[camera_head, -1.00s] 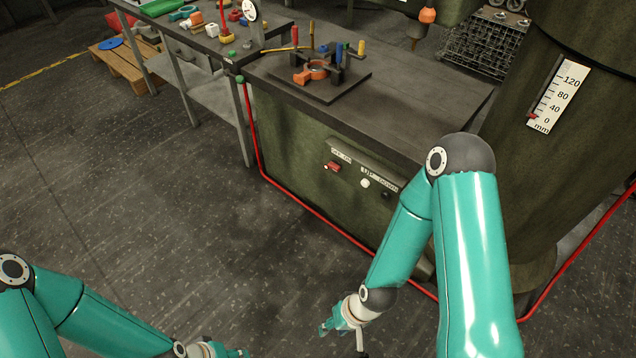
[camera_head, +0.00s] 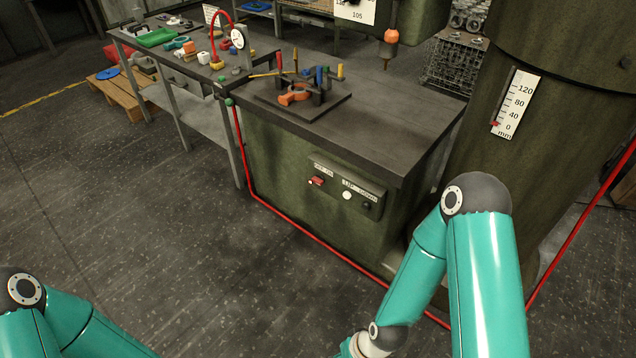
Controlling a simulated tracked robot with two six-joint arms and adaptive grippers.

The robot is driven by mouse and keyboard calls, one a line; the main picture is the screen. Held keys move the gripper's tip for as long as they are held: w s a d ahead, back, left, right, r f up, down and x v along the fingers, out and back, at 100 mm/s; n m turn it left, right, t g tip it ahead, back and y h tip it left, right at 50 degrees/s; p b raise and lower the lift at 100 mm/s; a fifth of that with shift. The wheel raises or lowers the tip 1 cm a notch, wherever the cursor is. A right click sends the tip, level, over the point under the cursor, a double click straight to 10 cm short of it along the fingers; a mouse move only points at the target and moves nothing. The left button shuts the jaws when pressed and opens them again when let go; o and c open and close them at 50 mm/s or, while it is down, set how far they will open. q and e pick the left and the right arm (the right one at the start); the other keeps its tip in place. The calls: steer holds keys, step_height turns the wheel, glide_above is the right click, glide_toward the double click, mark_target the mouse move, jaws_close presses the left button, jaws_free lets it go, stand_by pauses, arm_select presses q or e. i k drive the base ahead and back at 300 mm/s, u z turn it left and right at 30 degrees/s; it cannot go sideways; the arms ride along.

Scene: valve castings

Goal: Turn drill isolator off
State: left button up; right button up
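A small red switch (camera_head: 317,181) sits on the left part of a dark control panel (camera_head: 372,191) on the front of the green machine base. A small pale label is above it, too blurred to read surely. Whether the switch stands at on or off is too small to tell. A white round button (camera_head: 347,195) and a dark button (camera_head: 366,205) are to its right. My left gripper is out of the picture.
The dark machine table (camera_head: 390,120) carries a clamped orange casting (camera_head: 294,95). A drill spindle (camera_head: 390,45) hangs above. A red pipe (camera_head: 290,228) runs along the base near the floor. A workbench (camera_head: 150,55) stands at the left.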

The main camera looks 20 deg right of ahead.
mark_target(318, 179)
steer(key=i, duration=0.85)
steer(key=u, duration=0.05)
